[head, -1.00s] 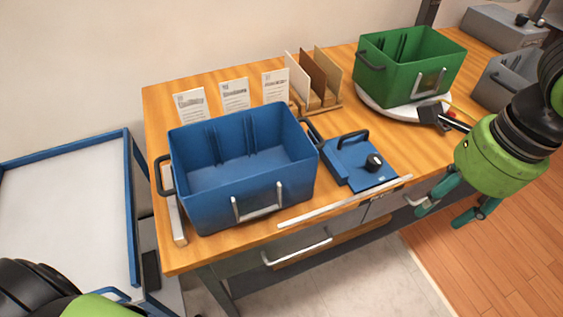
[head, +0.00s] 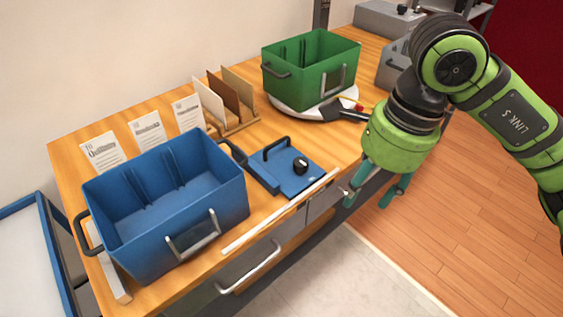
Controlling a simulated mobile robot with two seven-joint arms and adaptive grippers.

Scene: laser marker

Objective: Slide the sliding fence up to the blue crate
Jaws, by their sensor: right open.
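The blue crate (head: 205,205) stands at the left front of the wooden bench, with black side handles and a pale front handle. The sliding fence (head: 285,185) appears to be the low blue block with a black bar handle (head: 276,146) and a black knob (head: 300,165). It lies just right of the crate, behind a pale front rail (head: 280,211). The crate's wall and side handle partly hide the space between them, so I cannot tell if they touch. My right gripper (head: 374,196) is open and empty, fingers down, right of the fence by the bench's front edge. My left gripper is out of view.
A green crate (head: 300,85) stands on a round white plate (head: 285,108) at the back, with a black-handled tool (head: 333,110) beside it. A rack of boards (head: 238,122) and several paper cards (head: 147,131) line the wall side. A pale bar (head: 118,280) lies left of the blue crate.

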